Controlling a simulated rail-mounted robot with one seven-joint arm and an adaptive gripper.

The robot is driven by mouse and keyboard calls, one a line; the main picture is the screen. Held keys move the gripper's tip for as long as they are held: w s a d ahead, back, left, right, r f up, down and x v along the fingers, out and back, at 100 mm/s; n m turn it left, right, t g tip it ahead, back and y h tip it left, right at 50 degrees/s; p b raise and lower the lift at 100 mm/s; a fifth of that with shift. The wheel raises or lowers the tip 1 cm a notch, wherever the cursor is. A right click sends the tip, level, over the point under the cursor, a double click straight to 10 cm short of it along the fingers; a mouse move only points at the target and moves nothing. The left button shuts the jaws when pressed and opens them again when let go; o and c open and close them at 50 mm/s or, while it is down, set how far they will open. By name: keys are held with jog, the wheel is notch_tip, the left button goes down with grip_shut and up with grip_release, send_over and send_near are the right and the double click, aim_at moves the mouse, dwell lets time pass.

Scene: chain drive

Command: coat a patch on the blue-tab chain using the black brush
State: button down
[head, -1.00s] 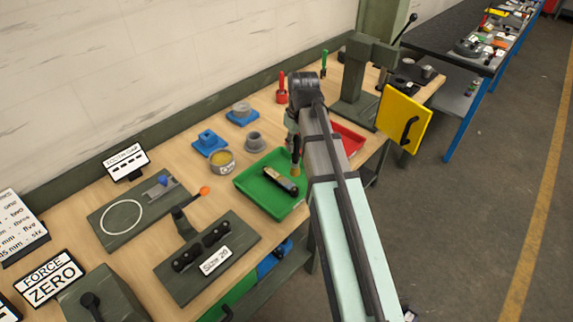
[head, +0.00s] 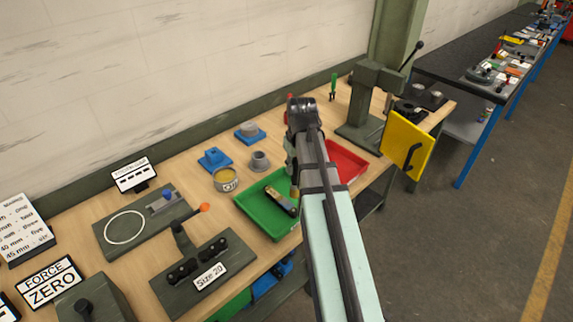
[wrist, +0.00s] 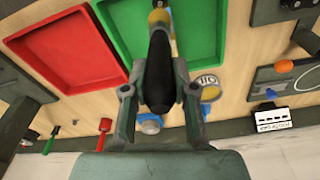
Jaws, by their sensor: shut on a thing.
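My gripper (wrist: 157,92) is shut on the black brush (wrist: 160,65), around its dark handle. The brush's yellowish end points to the top of the wrist view. In the head view my arm hides most of the gripper, and the brush's tan end (head: 294,191) shows over the right part of the green tray (head: 258,224). A dark item with a pale label (head: 280,202) lies in that tray. A blue tab (head: 167,195) stands on a grey fixture plate at the left. I cannot make out which piece is the blue-tab chain.
An open can with yellow contents (head: 227,179) stands left of the green tray. The red tray (head: 346,163) adjoins it behind my arm. Blue-based parts (head: 213,158), the "Size 20" fixture (head: 208,274) and a press (head: 360,110) stand on the bench.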

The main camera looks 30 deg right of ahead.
aim_at(294, 176)
jog(key=shift+w+a+f, duration=0.1)
jog(key=shift+f, duration=0.15)
notch_tip(294, 176, down, 7)
jog(key=b, duration=0.5)
jog(key=shift+r, duration=0.15)
jog(key=shift+s+f, duration=0.2)
jog(key=shift+f, duration=0.35)
jog(key=r, duration=0.2)
jog(key=r+p, duration=0.1)
jog(key=shift+w+r, duration=0.2)
jog(key=shift+w, duration=0.05)
jog(key=shift+s+r+p, duration=0.1)
jog(key=shift+r+p, duration=1.85)
jog(key=shift+r, duration=0.6)
